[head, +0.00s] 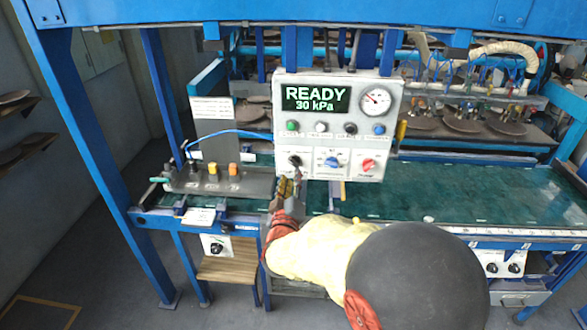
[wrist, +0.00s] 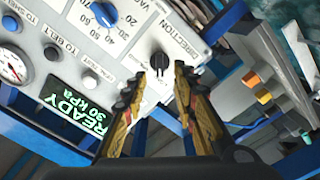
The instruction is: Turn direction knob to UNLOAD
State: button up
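The direction knob (head: 295,160) is the black knob at the lower left of the white control panel (head: 281,110). In the wrist view the black knob (wrist: 160,62) sits below the word DIRECTION, with its grip ridge pointing down the picture. The UNLOAD mark cannot be read. My gripper (head: 289,183) is just below the knob in the head view. In the wrist view my gripper (wrist: 171,70) has its fingers partly apart with a narrow empty gap.
The display (head: 315,99) reads READY, 30 kPa. A blue knob (head: 332,162) and a red knob (head: 368,164) sit right of the direction knob. Coloured buttons (head: 321,127) line the row above. A bench with orange and yellow blocks (head: 233,169) stands left.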

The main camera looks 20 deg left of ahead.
aim_at(294, 165)
jog(key=x, duration=0.6)
jog(key=shift+b, duration=0.4)
jog(key=shift+c, duration=1.2)
jog(key=c, duration=0.4)
grip_shut()
